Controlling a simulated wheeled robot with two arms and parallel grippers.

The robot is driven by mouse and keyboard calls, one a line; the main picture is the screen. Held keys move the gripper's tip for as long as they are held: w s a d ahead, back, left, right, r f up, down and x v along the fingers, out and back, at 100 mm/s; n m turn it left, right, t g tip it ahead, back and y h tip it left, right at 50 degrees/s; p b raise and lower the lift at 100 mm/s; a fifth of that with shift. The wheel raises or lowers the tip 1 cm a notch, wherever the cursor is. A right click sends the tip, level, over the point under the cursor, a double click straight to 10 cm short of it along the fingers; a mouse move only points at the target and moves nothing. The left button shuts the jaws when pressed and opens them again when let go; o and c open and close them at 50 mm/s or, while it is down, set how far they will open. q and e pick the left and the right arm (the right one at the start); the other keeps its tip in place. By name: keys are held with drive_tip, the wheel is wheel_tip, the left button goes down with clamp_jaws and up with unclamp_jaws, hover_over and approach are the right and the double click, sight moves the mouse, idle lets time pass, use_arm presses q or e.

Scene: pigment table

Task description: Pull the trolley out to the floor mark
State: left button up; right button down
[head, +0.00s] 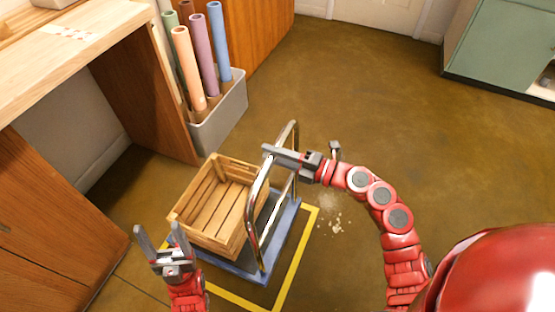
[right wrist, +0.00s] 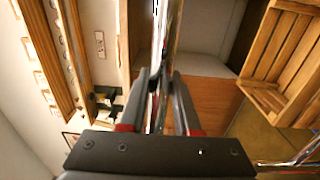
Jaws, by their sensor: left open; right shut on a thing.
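The trolley has a blue deck (head: 284,227) and a chrome push handle (head: 253,226), and it carries a slatted wooden crate (head: 214,202). The yellow floor mark (head: 297,260) is an outline on the floor around the trolley, visible along its right and front sides. My right gripper (head: 270,152) is shut on the trolley's handle near its top; in the right wrist view the fingers (right wrist: 160,92) close around the chrome bar. My left gripper (head: 161,243) is open and empty, just left of the crate's front corner. The trolley's far left side is hidden by the crate.
A grey bin (head: 222,118) with several coloured rolls stands behind the trolley. A wooden workbench (head: 75,50) is at the left, with a wooden cabinet (head: 50,235) below. A green cabinet (head: 497,45) is at the far right. The floor (head: 350,85) between is mostly open, with pale specks right of the trolley.

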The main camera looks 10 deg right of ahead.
drive_tip(key=shift+w+a+r, duration=0.2)
drive_tip(key=shift+a, duration=0.05)
drive_tip(key=shift+s+f+b, duration=0.15)
drive_tip(key=shift+f+b, duration=0.75)
drive_tip(key=shift+b, duration=0.15)
drive_tip(key=shift+f, duration=0.3)
drive_tip(key=c, duration=0.6)
unclamp_jaws()
drive_tip(key=shift+s, duration=0.1)
drive_tip(key=shift+o, duration=0.2)
drive_tip(key=shift+f, duration=0.1)
drive_tip(key=shift+d, duration=0.15)
